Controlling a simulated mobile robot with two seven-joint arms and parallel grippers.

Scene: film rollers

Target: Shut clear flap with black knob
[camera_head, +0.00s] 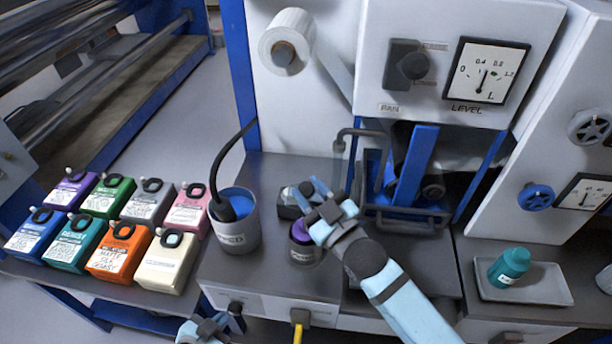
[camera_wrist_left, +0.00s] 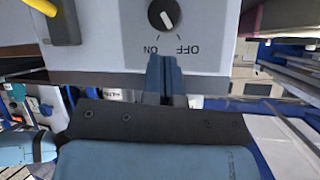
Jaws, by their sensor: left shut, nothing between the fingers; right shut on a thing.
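A see-through panel that looks like the clear flap (camera_head: 365,172) stands in front of the blue-framed recess, with a dark bar-shaped frame at its upper left; I cannot make out a black knob on it for sure. My right gripper (camera_head: 308,190) is just left of the recess, over the dark counter. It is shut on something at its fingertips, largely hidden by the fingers. My left gripper (camera_head: 212,328) is low at the front left, shut and empty. In the left wrist view its closed fingers (camera_wrist_left: 166,78) are in front of a panel with an ON/OFF knob (camera_wrist_left: 164,14).
A blue-filled pot (camera_head: 231,225) with a black hose and a purple-topped dark jar (camera_head: 304,243) stand beside the right gripper. Several coloured cans (camera_head: 122,250) fill the left shelf. A tray (camera_head: 525,285) with a teal bottle (camera_head: 509,266) sits at the right. A yellow lever (camera_head: 298,333) is at the front.

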